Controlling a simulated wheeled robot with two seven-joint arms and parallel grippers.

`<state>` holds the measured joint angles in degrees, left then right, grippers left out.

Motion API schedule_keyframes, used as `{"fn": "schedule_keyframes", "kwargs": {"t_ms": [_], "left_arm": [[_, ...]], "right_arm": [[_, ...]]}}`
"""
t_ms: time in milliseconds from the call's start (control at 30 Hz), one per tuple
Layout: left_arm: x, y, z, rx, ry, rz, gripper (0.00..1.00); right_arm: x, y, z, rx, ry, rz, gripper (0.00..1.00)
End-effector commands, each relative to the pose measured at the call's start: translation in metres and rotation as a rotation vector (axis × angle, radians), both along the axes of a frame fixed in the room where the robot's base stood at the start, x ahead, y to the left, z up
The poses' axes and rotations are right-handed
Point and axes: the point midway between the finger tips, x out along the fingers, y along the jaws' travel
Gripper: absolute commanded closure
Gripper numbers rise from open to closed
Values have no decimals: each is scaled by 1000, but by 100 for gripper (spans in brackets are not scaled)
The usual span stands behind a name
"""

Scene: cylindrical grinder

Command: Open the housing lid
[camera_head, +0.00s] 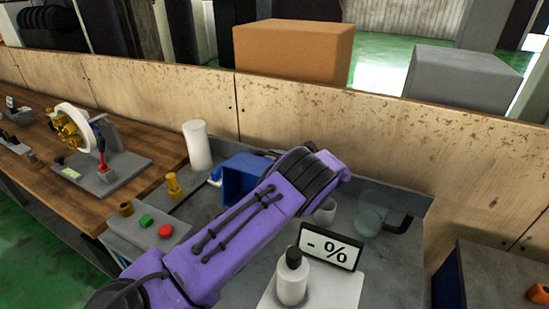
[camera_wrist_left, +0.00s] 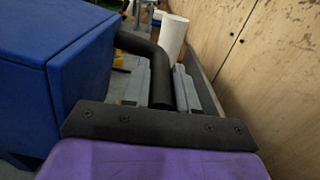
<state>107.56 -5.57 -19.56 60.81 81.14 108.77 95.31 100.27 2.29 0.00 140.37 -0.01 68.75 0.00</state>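The blue housing (camera_head: 243,177) stands on the grey machine in the head view, partly behind my left arm. It fills the left of the left wrist view (camera_wrist_left: 55,75). A black curved bar handle (camera_wrist_left: 160,72) comes from the housing's far side and runs between the fingers of my left gripper (camera_wrist_left: 161,85). The fingers sit close along both sides of the bar, with no clear gap visible. In the head view my purple left forearm reaches over the machine and hides the left fingers. My right gripper is not in view.
A green button (camera_head: 146,221) and a red button (camera_head: 165,231) are at the left front. A wooden wall (camera_head: 350,130) runs behind.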

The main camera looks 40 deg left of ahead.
Motion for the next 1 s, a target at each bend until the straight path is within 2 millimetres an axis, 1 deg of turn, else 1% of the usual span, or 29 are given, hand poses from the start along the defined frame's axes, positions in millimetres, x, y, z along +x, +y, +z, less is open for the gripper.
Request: {"fn": "schedule_keyframes", "kwargs": {"t_ms": [67, 167, 300, 367, 500, 733, 767, 800, 833, 1000], "left_arm": [[0, 0, 0, 1, -5, 1, 100], [-2, -2, 5, 12, -49, 2, 100], [-8, -6, 20, 40, -134, 0, 100], [-11, -7, 25, 48, -159, -1, 100], [-16, -7, 32, 56, -184, 1, 100], [-16, -6, 33, 57, -182, 2, 100], [-16, -6, 33, 57, -182, 2, 63], [-16, -6, 33, 57, -182, 2, 50], [-16, -6, 33, 57, -182, 2, 47], [-16, -6, 33, 57, -182, 1, 47]], "right_arm": [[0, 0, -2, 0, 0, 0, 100], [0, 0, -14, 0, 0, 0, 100], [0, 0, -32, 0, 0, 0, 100], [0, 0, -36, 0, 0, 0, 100], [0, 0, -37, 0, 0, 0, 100], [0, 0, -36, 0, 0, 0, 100], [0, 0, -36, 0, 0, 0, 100], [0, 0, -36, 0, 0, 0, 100], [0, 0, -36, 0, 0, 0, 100], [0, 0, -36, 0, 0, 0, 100]]}}
